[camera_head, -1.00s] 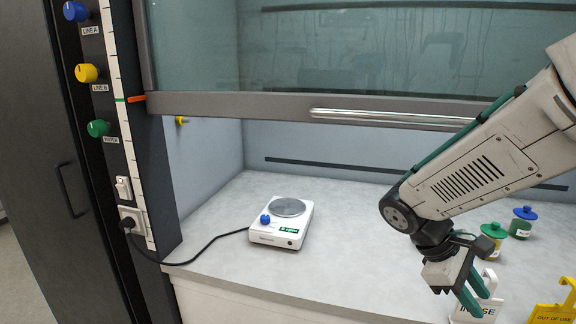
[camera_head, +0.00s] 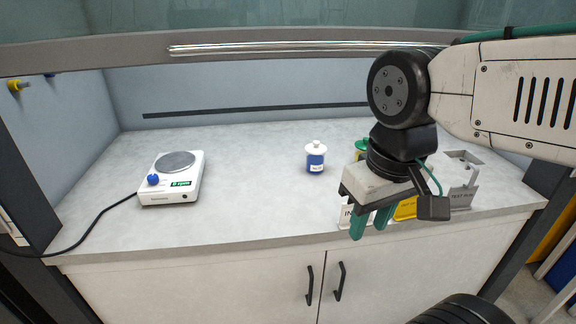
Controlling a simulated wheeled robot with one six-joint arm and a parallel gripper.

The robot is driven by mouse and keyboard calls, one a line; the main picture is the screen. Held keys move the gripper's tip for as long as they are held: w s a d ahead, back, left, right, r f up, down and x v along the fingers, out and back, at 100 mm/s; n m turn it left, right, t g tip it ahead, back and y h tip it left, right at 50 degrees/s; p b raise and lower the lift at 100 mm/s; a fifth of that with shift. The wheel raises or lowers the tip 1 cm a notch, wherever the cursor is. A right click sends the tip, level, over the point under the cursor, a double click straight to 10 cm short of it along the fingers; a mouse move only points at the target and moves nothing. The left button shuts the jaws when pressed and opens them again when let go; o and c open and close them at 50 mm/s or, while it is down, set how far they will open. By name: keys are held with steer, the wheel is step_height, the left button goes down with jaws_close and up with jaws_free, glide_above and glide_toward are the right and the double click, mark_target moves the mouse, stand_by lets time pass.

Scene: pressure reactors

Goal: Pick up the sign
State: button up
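Signs stand in a row along the front edge of the worktop. A white sign (camera_head: 345,217) shows only the letters "IN", the rest hidden by my gripper. A yellow sign (camera_head: 406,209) is partly hidden behind my gripper. My gripper (camera_head: 371,228) points down in front of the white and yellow signs. Its two green fingers are apart with a gap between them, and nothing shows held. Whether they touch a sign cannot be told.
A white hotplate (camera_head: 172,178) with a cable sits at the left of the worktop (camera_head: 250,205). A green-lidded jar (camera_head: 361,148) is mostly hidden by my arm. The raised sash (camera_head: 240,48) spans above.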

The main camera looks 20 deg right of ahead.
steer(key=w+d+f+n+g+h, duration=0.1)
steer(key=w+d+f+n+h, duration=0.1)
steer(key=w+f+n+h, duration=0.2)
steer(key=w+d+f+n+g+h, duration=0.2)
steer(key=w+f+n, duration=0.4)
steer(key=w, duration=0.4)
steer(key=w+d+f+n+g+h, duration=0.1)
steer(key=w+d+f+n+h, duration=0.2)
steer(key=w+f+n+h, duration=0.2)
steer(key=shift+w+d+h, duration=0.2)
steer(key=shift+w+h, duration=0.5)
steer(key=shift+w, duration=0.2)
steer(key=shift+d+f+h, duration=0.3)
steer(key=shift+d+f, duration=0.05)
steer(key=shift+d, duration=0.3)
steer(key=x, duration=0.7)
steer(key=shift+s+d, duration=0.1)
steer(key=shift+d, duration=0.2)
jaws_close()
